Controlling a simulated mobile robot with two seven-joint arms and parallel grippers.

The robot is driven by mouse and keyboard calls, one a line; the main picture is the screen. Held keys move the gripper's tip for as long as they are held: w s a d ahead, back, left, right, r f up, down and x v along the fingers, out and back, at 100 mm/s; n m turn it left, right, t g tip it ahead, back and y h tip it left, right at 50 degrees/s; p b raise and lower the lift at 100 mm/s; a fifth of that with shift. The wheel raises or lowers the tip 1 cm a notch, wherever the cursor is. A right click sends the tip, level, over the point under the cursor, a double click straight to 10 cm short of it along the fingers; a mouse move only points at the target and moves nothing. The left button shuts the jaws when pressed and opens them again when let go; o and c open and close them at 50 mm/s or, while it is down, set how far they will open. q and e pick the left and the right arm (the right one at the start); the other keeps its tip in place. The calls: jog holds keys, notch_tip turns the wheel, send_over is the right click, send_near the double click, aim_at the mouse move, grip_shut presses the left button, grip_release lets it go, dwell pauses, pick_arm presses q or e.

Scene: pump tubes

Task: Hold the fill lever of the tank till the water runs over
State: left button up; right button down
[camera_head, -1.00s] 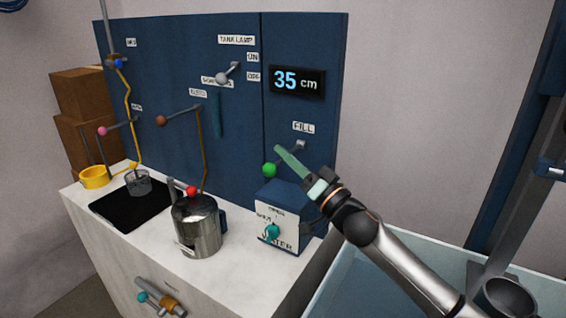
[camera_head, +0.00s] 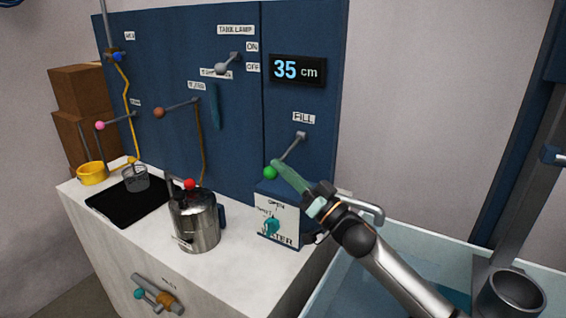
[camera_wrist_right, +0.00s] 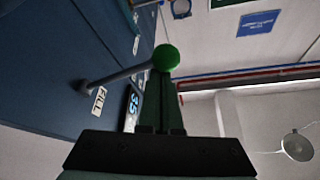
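The fill lever is a grey rod (camera_head: 291,149) with a green ball knob (camera_head: 270,172), under the FILL label (camera_head: 303,118) on the blue panel. The rod slopes down toward the knob. My right gripper (camera_head: 276,165) has its green fingers together, with the tips at the upper side of the knob. In the right wrist view the knob (camera_wrist_right: 166,58) is at the finger ends, not between them. The tank display (camera_head: 298,70) reads 35 cm. No running water shows. My left gripper is not in view.
A blue-and-white WATER box (camera_head: 279,222) stands just below the knob. A steel pot (camera_head: 196,222) with a red knob is to its left on the white counter (camera_head: 120,238). A grey curved pipe (camera_head: 376,212) shows behind my right wrist, above a pale basin (camera_head: 440,247).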

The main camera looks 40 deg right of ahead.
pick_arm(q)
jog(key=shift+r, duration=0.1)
pick_arm(e)
jog(key=shift+w+d+f, duration=0.1)
jog(key=shift+d+f, duration=0.05)
jog(key=shift+f, duration=0.55)
jog(key=shift+d+f, duration=0.1)
jog(key=shift+f, duration=0.55)
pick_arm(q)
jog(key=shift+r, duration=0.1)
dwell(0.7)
pick_arm(e)
notch_tip(320, 180, up, 5)
jog(key=p, duration=0.5)
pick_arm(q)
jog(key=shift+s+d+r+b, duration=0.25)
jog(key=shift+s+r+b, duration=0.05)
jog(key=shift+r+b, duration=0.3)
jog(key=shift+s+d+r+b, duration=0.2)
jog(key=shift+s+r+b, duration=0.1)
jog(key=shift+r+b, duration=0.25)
pick_arm(e)
jog(key=d+v, duration=0.1)
jog(key=v, duration=0.9)
jog(key=shift+d+f, duration=0.3)
jog(key=shift+f, duration=0.2)
